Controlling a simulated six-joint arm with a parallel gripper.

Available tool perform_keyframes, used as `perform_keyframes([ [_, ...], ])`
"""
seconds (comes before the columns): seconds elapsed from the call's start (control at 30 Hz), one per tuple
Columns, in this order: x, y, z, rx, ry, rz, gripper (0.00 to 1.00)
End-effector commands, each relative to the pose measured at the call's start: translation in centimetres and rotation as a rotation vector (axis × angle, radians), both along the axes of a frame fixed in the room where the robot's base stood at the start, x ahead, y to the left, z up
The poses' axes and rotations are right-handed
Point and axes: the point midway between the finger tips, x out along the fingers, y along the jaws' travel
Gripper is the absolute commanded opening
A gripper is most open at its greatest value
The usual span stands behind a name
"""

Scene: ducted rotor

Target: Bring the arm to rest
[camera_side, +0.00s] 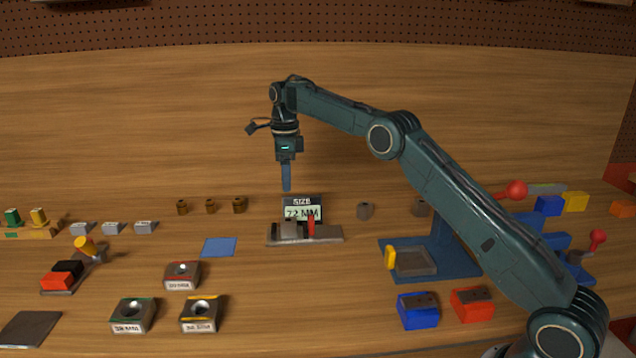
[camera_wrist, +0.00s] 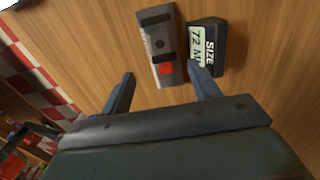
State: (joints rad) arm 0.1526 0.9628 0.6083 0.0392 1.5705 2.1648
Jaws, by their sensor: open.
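My gripper (camera_side: 286,185) points straight down in the side view, held in the air above the bench near the size display (camera_side: 303,210), which reads 72 MM. In the wrist view its two fingers (camera_wrist: 162,92) are spread apart with nothing between them. A grey metal fixture (camera_side: 290,236) with a red part sits just in front of the display. The fixture (camera_wrist: 155,30) and the display (camera_wrist: 207,45) both show beyond the fingertips in the wrist view. In that view one fingertip overlaps the display's edge; the side view shows the gripper above it.
A blue mat (camera_side: 219,247), labelled blocks (camera_side: 200,314) and a blue stand (camera_side: 455,262) occupy the bench.

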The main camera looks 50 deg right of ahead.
Motion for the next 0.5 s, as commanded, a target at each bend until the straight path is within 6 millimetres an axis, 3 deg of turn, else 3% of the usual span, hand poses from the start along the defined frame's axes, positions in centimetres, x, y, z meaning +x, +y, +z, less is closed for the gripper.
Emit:
perform_keyframes([
  [0.3,-0.1,0.0,0.1,0.000,-0.001,0.006,0.61],
  [0.5,-0.7,0.4,1.6,-0.004,-0.015,0.070,0.61],
])
